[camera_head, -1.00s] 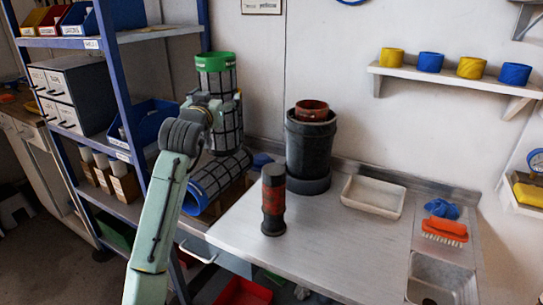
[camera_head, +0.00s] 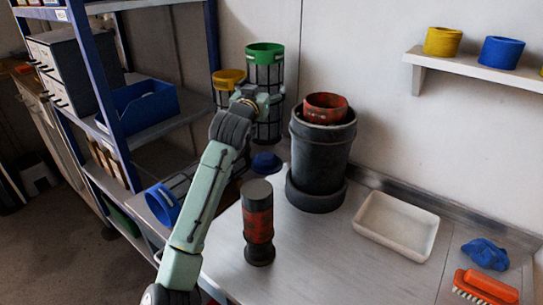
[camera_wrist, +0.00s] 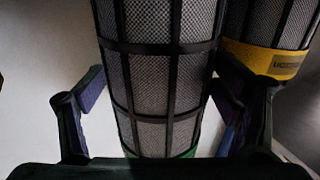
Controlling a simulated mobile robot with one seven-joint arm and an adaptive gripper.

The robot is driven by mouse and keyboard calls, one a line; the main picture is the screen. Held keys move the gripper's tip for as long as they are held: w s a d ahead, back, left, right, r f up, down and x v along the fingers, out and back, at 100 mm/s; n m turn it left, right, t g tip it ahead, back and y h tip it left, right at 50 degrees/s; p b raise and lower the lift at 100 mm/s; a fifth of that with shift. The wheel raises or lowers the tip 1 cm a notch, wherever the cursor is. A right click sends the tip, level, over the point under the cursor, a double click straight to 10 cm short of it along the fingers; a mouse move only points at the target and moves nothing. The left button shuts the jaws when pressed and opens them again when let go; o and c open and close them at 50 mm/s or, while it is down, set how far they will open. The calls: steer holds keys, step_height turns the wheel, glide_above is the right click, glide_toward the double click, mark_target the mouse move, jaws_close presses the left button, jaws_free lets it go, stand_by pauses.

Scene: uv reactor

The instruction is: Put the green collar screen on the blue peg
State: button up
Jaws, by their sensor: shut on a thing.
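The green collar screen (camera_head: 265,75) is a tall dark mesh cylinder with a green top rim. My gripper (camera_head: 262,99) is shut around its side and holds it upright, raised beside the dark vessel. In the wrist view its mesh body (camera_wrist: 160,75) fills the middle between my fingers (camera_wrist: 160,90), with a little green at the bottom edge. A low blue piece (camera_head: 265,162) on the back left of the bench, below the held screen, may be the blue peg; its shape is partly unclear. The screen's lower end appears above it; the gap is hard to judge.
A yellow collar screen (camera_head: 228,78) stands close behind my gripper and shows at right in the wrist view (camera_wrist: 265,58). A blue-ended screen (camera_head: 163,207) lies on its side. The dark vessel (camera_head: 320,160), black-red cylinder (camera_head: 258,225) and white tray (camera_head: 397,225) stand on the bench.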

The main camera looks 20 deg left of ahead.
mark_target(261, 125)
step_height(261, 125, down, 10)
steer(key=shift+s+r+p, duration=0.1)
steer(key=shift+r+p, duration=0.05)
steer(key=shift+p, duration=1.1)
steer(key=o, duration=1.4)
steer(key=shift+o, duration=0.2)
